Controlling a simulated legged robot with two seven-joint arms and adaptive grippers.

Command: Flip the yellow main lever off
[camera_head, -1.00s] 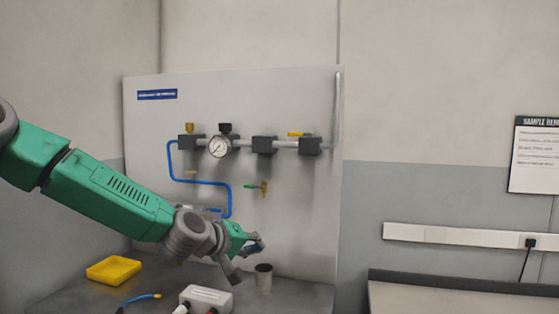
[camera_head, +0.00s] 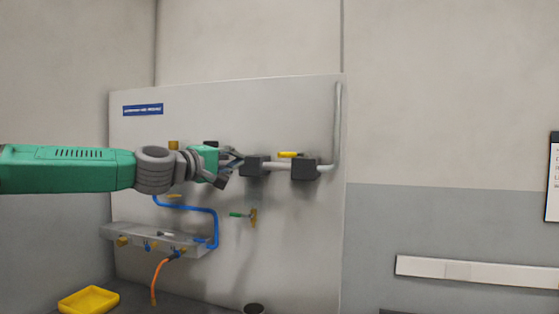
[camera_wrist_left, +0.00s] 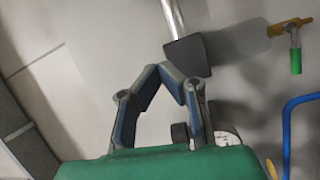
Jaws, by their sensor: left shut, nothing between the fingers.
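The yellow lever (camera_head: 290,154) lies flat along the top of the right dark block (camera_head: 304,169) on the pipe, near where the pipe bends upward. My left gripper (camera_head: 233,166) is at the pipe's height, left of the middle dark block (camera_head: 254,166) and apart from the lever. In the left wrist view the gripper's fingers (camera_wrist_left: 168,73) meet at their tips, empty, near a dark block (camera_wrist_left: 188,55). The lever cannot be made out in that view. The gripper hides most of the gauge in the head view; part of its dial (camera_wrist_left: 228,138) shows in the wrist view.
A green-handled valve (camera_head: 243,214) sticks out below the pipe. A blue hose (camera_head: 190,208) runs down to a grey shelf (camera_head: 120,231) with an orange hose (camera_head: 158,276). A yellow tray (camera_head: 88,301) stands lower left.

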